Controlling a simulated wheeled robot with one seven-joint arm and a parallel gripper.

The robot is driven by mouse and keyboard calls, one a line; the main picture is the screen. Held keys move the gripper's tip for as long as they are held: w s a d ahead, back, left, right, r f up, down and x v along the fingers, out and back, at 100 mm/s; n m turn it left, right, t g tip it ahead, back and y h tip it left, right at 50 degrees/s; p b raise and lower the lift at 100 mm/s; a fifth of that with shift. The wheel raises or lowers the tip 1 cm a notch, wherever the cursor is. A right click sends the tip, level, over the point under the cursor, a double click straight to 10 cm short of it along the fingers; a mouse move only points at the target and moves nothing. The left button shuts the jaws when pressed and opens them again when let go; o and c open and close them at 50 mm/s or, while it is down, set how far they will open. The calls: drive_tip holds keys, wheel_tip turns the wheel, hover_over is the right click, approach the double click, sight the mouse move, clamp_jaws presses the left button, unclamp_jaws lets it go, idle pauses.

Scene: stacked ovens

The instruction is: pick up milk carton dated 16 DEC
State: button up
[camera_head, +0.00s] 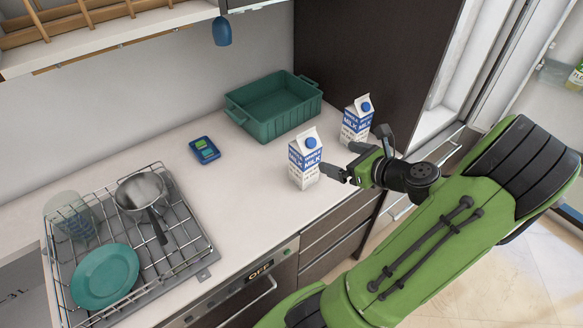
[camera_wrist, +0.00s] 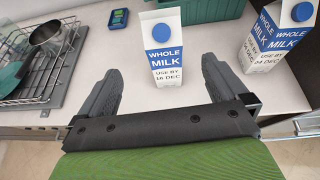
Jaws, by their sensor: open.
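Two white and blue milk cartons stand upright on the counter. The nearer carton (camera_head: 305,163) is left of the other in the head view. In the wrist view this carton (camera_wrist: 163,50) reads "USE BY 16 DEC" and stands just beyond and between my fingertips. My gripper (camera_head: 342,174) is open and empty, close beside the 16 DEC carton; both fingers of my gripper (camera_wrist: 160,85) show in the wrist view.
A green crate (camera_head: 273,110) stands behind the cartons. A blue device (camera_head: 204,150) lies left of them. A wire rack (camera_head: 184,236) at the left holds a pot (camera_head: 141,188), a teal plate (camera_head: 104,276) and glasses. The counter's front is clear near the 16 DEC carton.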

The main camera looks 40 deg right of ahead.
sight(314, 147)
drive_tip(key=shift+m, duration=0.4)
drive_tip(key=x, duration=0.6)
drive_tip(key=d+b+x, duration=0.1)
drive_tip(key=x, duration=0.2)
drive_tip(key=shift+w+f, duration=0.15)
drive_tip(key=shift+f, duration=0.05)
drive_tip(key=x, duration=0.6)
drive_tip(key=shift+a+f+b, duration=0.2)
drive_tip(key=shift+b, duration=0.2)
drive_tip(key=shift+r, duration=0.1)
drive_tip(key=shift+c, duration=0.3)
clamp_jaws()
